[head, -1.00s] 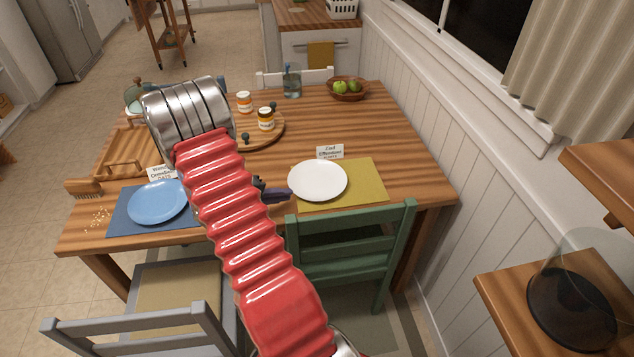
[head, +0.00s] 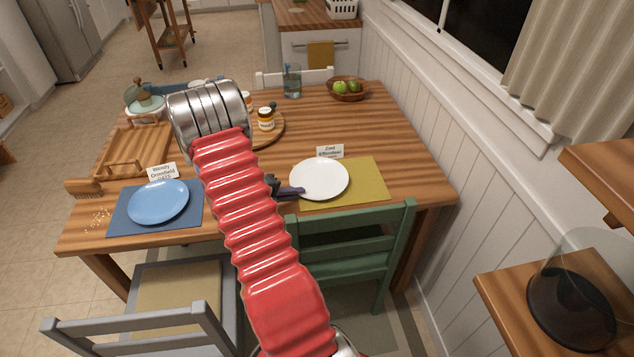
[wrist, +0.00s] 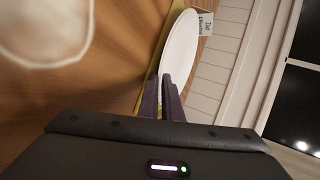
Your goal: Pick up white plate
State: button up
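The white plate (head: 320,179) lies on the yellow-green placemat (head: 370,187) at the near right of the table. In the wrist view the plate (wrist: 180,50) shows as a tall white oval straight ahead of the fingers. My gripper (head: 298,192) is low at the plate's left edge, and its dark purple fingertips overlap the rim. In the wrist view the two fingers (wrist: 161,85) stand close together with a narrow gap at the plate's near rim. I cannot tell whether they clamp the rim.
A name card (head: 330,151) stands behind the plate and a green chair (head: 350,245) in front. A blue plate (head: 158,201) lies on the left. A round board with jars (head: 266,120) and a fruit bowl (head: 348,90) are farther back. The table's right side is clear.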

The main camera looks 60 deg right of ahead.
jog(key=shift+s+a+f, duration=0.1)
jog(key=shift+s+f, duration=0.05)
jog(key=shift+f, duration=0.15)
grip_shut()
jog(key=shift+s+a, duration=0.1)
notch_tip(320, 180, up, 10)
jog(key=shift+r, duration=0.2)
dwell(0.5)
jog(key=shift+w, duration=0.2)
